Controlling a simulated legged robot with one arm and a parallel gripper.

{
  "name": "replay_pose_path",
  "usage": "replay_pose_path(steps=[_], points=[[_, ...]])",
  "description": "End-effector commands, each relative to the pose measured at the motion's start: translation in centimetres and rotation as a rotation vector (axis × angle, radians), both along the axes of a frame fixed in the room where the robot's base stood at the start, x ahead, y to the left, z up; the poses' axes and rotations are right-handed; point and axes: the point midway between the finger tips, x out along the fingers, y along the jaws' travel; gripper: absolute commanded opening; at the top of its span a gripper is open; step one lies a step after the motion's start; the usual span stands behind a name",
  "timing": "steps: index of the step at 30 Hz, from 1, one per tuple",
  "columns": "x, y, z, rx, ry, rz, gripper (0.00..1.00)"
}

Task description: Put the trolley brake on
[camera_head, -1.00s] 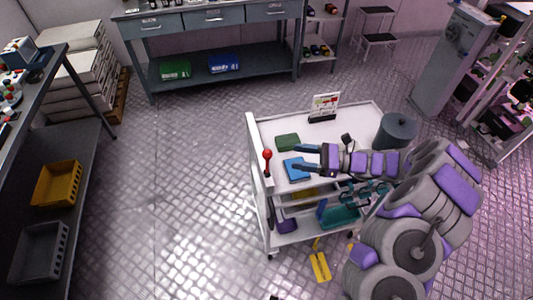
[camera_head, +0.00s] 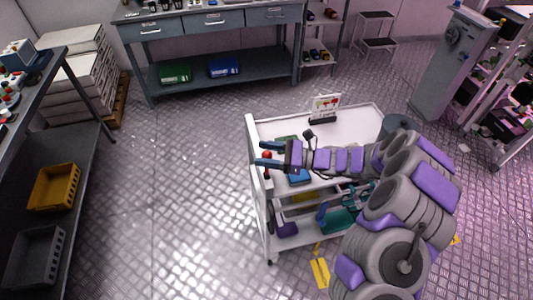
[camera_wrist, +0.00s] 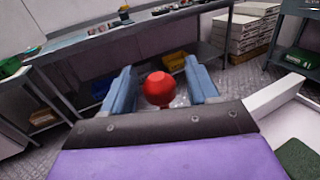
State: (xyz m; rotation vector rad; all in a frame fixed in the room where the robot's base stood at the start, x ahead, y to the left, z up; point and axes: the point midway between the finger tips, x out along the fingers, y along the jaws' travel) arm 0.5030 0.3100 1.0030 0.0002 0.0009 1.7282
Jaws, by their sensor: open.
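The white trolley (camera_head: 366,113) stands in the middle of the floor. Its brake lever has a red ball knob (camera_head: 267,154) at the trolley's left end; the knob also shows in the wrist view (camera_wrist: 158,88). My gripper (camera_head: 264,154) is open, with its two blue fingers on either side of the red knob. In the wrist view my gripper (camera_wrist: 160,88) has the knob between its fingers, with gaps visible on both sides. The lower part of the lever is mostly hidden.
A blue item (camera_head: 299,177) and a sign (camera_head: 325,107) are on the trolley top. A dark shelf (camera_head: 68,160) stands at the left. The floor (camera_head: 180,170) between is clear.

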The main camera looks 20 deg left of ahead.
Motion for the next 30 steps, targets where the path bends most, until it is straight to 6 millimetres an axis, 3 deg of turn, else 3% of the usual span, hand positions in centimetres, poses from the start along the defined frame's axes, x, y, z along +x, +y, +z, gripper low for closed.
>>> replay_pose_path(steps=[2,19,30], points=[[0.00,-0.01,-0.01,0.000,0.000,0.000,0.55],[0.10,0.04,-0.01,0.000,0.000,-0.002,0.00],[0.06,0.19,0.12,-0.013,-0.009,-0.003,0.00]])
